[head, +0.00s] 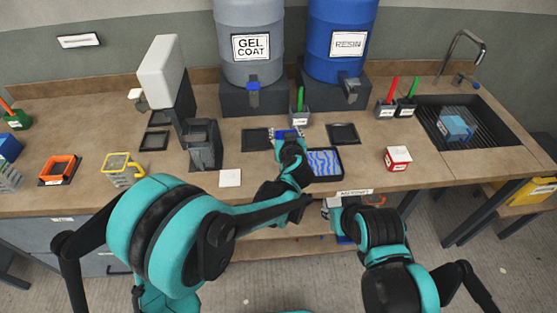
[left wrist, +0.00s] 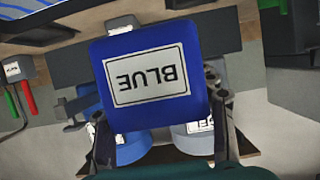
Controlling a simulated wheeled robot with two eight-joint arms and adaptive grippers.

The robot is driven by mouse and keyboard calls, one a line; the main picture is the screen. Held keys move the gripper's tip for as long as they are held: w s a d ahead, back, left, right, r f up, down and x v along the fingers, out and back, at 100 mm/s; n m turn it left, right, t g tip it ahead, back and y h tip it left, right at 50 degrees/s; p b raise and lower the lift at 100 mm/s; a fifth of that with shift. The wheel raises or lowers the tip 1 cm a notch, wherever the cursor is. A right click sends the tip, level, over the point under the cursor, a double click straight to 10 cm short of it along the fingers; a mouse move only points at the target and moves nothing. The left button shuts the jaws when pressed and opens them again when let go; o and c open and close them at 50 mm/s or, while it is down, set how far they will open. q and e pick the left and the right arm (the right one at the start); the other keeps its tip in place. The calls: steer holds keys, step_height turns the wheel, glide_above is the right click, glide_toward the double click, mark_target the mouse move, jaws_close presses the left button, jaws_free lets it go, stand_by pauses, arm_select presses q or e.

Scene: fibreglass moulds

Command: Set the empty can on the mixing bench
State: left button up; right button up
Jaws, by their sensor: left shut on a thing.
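My left gripper (head: 288,142) is shut on a blue container (left wrist: 155,72). Its white label reads BLUE, upside down in the left wrist view, and the fingers (left wrist: 160,122) flank its sides. In the head view only a little of the container (head: 283,134) shows past the gripper, over the middle of the mixing bench (head: 290,180). I cannot tell whether it touches the bench top, or whether it is empty. My right gripper (head: 343,212) is low at the bench's front edge, partly hidden, and its jaws are unclear.
Grey GEL COAT (head: 250,72) and blue RESIN (head: 338,50) drums stand behind. A blue-patterned tray (head: 325,163), a dark square mat (head: 343,134), a red-and-white box (head: 397,158) and a yellow-handled jug (head: 120,168) are on the bench. A sink (head: 480,125) is at right.

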arm_select(q)
steer(key=a+f+b, duration=0.1)
steer(key=a+f, duration=0.1)
steer(key=a, duration=0.1)
steer(key=a+f+b, duration=0.1)
steer(key=a+f, duration=0.1)
steer(key=a, duration=0.1)
steer(key=a+f+b, duration=0.1)
steer(key=a+f, duration=0.1)
steer(key=a, duration=0.2)
steer(key=shift+s+a+f, duration=0.1)
steer(key=shift+f, duration=0.1)
steer(key=shift+f+b, duration=1.1)
steer(key=shift+f, duration=0.9)
steer(key=shift+f, duration=0.1)
steer(key=o, duration=1.3)
